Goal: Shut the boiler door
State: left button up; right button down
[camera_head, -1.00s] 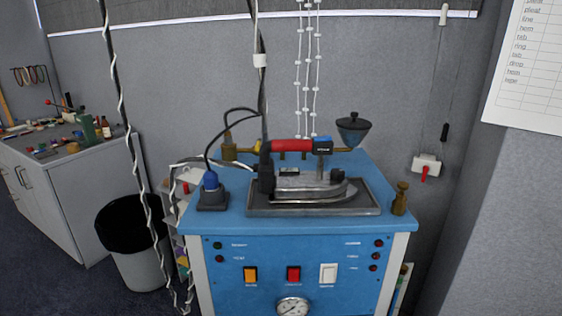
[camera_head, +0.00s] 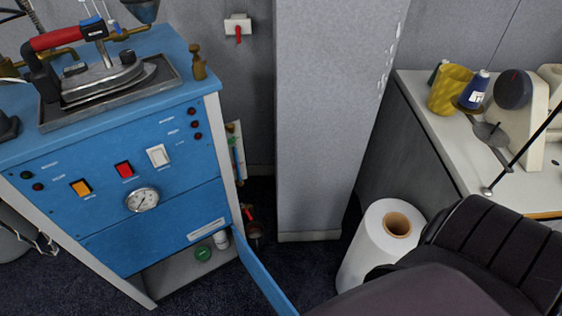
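The blue boiler cabinet (camera_head: 95,190) stands at the left, with switches and a round gauge (camera_head: 142,200) on its front. Its blue door (camera_head: 262,270) stands open at the lower right of the cabinet, swung out toward me and seen nearly edge-on. The door's lower end runs out of the picture. Through the opening a grey inner floor (camera_head: 175,275), a green round item (camera_head: 202,253) and a white one (camera_head: 221,240) show. Neither of my grippers is in view.
A paper roll (camera_head: 380,245) stands on the floor right of the door. A dark padded chair (camera_head: 490,260) fills the lower right. A sewing table (camera_head: 440,120) is behind it. A grey pillar (camera_head: 320,120) rises behind the gap. An iron (camera_head: 100,80) sits on the cabinet top.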

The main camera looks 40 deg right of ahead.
aim_at(267, 283)
jog(key=k+l+u, duration=0.2)
jog(key=l, duration=0.45)
jog(key=k+l+u, duration=0.2)
jog(key=k+l, duration=0.15)
jog(key=l, duration=0.2)
jog(key=k+l+u, duration=0.2)
jog(key=k+l, duration=0.15)
jog(key=l, duration=0.2)
jog(key=k+l+u, duration=0.2)
jog(key=k+l, duration=0.2)
jog(key=k+j+z, duration=0.1)
jog(key=j, duration=0.25)
